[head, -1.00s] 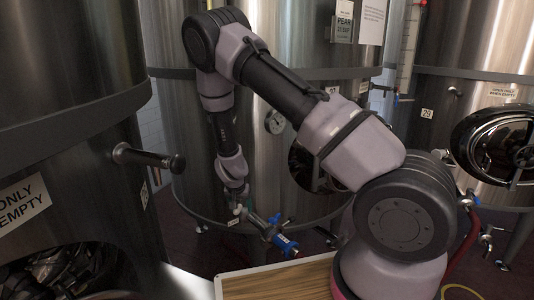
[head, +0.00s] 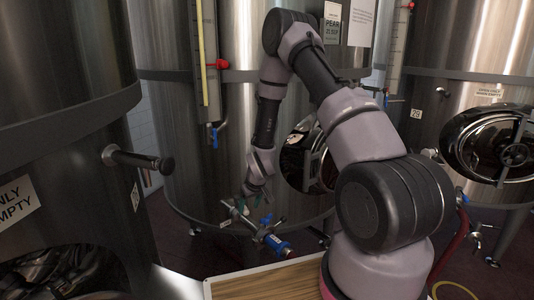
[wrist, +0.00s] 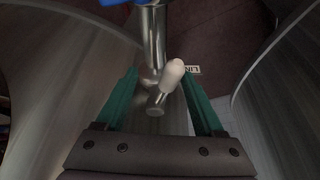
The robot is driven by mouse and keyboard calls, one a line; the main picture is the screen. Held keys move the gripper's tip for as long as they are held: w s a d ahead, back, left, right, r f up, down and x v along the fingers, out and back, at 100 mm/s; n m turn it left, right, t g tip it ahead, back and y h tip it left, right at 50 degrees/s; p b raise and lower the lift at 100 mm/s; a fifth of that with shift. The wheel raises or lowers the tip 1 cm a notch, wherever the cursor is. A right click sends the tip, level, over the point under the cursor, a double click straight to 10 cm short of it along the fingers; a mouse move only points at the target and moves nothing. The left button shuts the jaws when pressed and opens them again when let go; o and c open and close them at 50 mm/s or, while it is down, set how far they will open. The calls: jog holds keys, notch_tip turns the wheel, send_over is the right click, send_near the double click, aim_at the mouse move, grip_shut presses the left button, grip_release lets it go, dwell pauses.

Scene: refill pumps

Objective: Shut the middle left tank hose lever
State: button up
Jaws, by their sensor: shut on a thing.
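The middle tank (head: 190,150) is a tall steel cylinder behind my arm. A metal outlet pipe with a blue fitting (head: 280,246) and a blue handle (head: 266,219) sticks out from its lower front. My gripper (head: 245,203) is at the tank end of this pipe. In the wrist view, the pale-knobbed lever (wrist: 173,76) lies between the green fingers of my gripper (wrist: 160,78), which is shut on it. The metal pipe (wrist: 153,40) runs up from beside the lever. The exact finger contact is hard to see.
A left tank with a dark-tipped handle (head: 140,159) stands close on the left. A right tank has a round hatch (head: 490,143). A wooden-topped surface (head: 265,283) lies at the front. A red-handled valve (head: 220,64) is higher on the middle tank.

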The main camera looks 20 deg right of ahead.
jog(key=shift+w+d+n, duration=0.15)
jog(key=shift+d+n, duration=0.25)
jog(key=shift+d, duration=0.2)
jog(key=shift+d+r+n, duration=0.2)
jog(key=shift+r+n, duration=0.1)
jog(key=shift+r, duration=0.05)
jog(key=s+d+r+m, duration=0.1)
jog(key=s+d+r, duration=0.1)
jog(key=r, duration=0.9)
jog(key=s+d+r+m, duration=0.1)
jog(key=s+d+r, duration=0.1)
jog(key=r, duration=0.9)
jog(key=shift+s+r, duration=0.35)
jog(key=shift+s, duration=0.4)
